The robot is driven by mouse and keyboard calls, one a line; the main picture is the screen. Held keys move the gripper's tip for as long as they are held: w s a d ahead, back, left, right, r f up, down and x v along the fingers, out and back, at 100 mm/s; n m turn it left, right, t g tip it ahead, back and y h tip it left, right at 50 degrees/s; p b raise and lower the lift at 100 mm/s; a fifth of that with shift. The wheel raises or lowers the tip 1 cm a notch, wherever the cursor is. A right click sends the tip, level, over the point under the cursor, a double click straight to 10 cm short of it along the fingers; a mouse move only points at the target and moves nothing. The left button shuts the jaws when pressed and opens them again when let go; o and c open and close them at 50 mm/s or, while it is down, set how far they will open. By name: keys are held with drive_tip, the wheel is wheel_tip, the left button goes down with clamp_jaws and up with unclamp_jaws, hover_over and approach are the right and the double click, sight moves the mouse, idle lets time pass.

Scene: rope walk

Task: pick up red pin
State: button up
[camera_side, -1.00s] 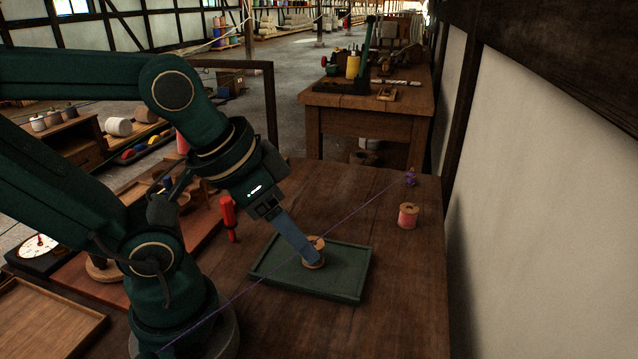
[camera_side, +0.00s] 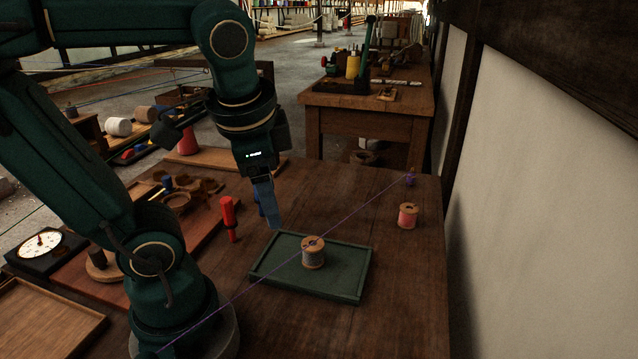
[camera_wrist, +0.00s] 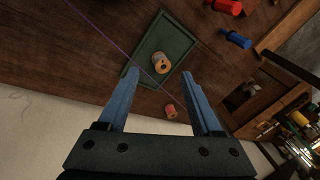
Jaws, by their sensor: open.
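The red pin (camera_side: 229,218) stands upright on the table, left of the green tray (camera_side: 283,286). It shows at the top edge of the wrist view (camera_wrist: 228,6), partly cut off. My gripper (camera_side: 270,218) is open and empty, raised to the right of the pin and near the tray's far left corner. Its two blue fingers are spread in the wrist view (camera_wrist: 160,75). A wooden spool with grey thread (camera_side: 313,254) stands in the tray, apart from the fingers.
A pink spool (camera_side: 408,217) stands at the table's right. A purple cord (camera_side: 300,249) runs diagonally across the table. A blue pin (camera_wrist: 236,40) lies beside the red pin in the wrist view. A dial scale (camera_side: 42,246) and wooden tray (camera_side: 35,320) are at left.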

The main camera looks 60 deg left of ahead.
drive_tip(key=s+a+m+g+y, duration=0.2)
drive_tip(key=a+m+g+y, duration=0.25)
drive_tip(key=a, duration=0.45)
wheel_tip(320, 180, up, 2)
drive_tip(key=m+g+y, duration=0.4)
drive_tip(key=m, duration=0.1)
hover_over(231, 203)
drive_tip(key=shift+g, duration=0.25)
drive_tip(key=f, duration=1.2)
drive_tip(key=shift+w+d, duration=0.2)
drive_tip(key=shift+d, duration=0.15)
drive_tip(key=shift+s+a+f, duration=0.15)
drive_tip(key=shift+a+f, duration=0.1)
drive_tip(key=shift+f, duration=0.25)
drive_tip(key=shift+x, duration=2.3)
clamp_jaws()
